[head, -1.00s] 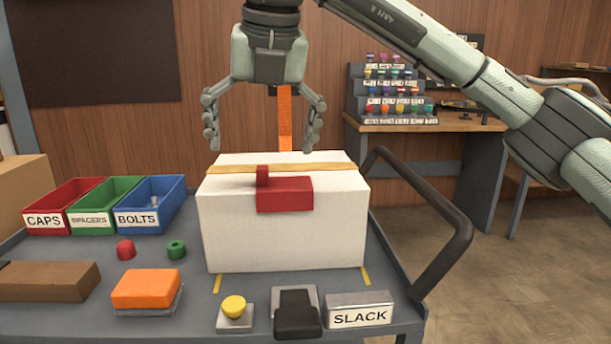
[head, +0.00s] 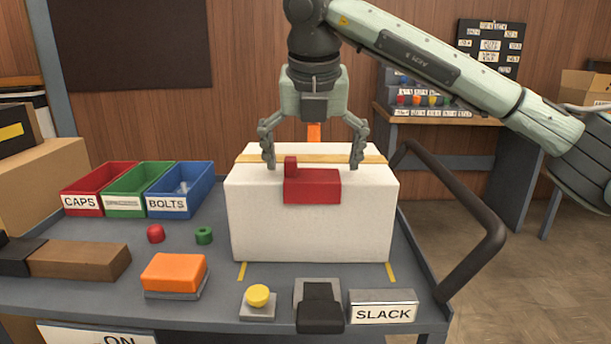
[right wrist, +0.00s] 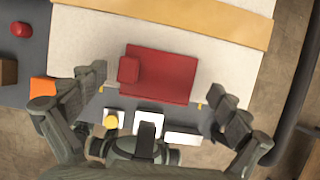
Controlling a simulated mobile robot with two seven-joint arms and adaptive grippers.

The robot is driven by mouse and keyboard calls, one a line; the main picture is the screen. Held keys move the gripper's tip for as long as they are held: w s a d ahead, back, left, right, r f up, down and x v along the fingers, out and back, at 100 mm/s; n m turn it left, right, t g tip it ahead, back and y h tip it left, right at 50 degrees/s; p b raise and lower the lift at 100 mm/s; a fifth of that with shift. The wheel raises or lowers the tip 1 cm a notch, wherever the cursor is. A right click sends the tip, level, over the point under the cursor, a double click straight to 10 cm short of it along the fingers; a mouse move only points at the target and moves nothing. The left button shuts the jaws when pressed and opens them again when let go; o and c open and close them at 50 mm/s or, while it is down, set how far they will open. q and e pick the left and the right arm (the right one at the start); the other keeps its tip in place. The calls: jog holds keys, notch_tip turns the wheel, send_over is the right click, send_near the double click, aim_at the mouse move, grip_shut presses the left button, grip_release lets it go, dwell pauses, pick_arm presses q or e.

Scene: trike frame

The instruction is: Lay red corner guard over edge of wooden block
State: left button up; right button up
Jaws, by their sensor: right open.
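The red corner guard (head: 312,187) lies at the front top edge of a large white block (head: 310,228), with a small raised red tab at its left end. It also shows in the right wrist view (right wrist: 165,75). My right gripper (head: 313,162) is open above the block, pointing down, its fingers spread to either side of the guard's width. In the right wrist view the open fingers (right wrist: 158,95) flank the guard without touching it. A brown wooden block (head: 80,261) lies at the cart's left. My left gripper is not in view.
A tan strap (head: 372,159) crosses the white block's top behind the guard. An orange strip (head: 314,132) stands behind it. Bins (head: 180,205), an orange block (head: 174,272), a yellow button (head: 258,296) and a SLACK sign (head: 384,306) surround it. A dark handle (head: 470,210) rises at right.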

jog(key=c, duration=1.5)
jog(key=shift+c, duration=0.9)
jog(key=shift+s+f, duration=0.1)
jog(key=shift+c, duration=0.6)
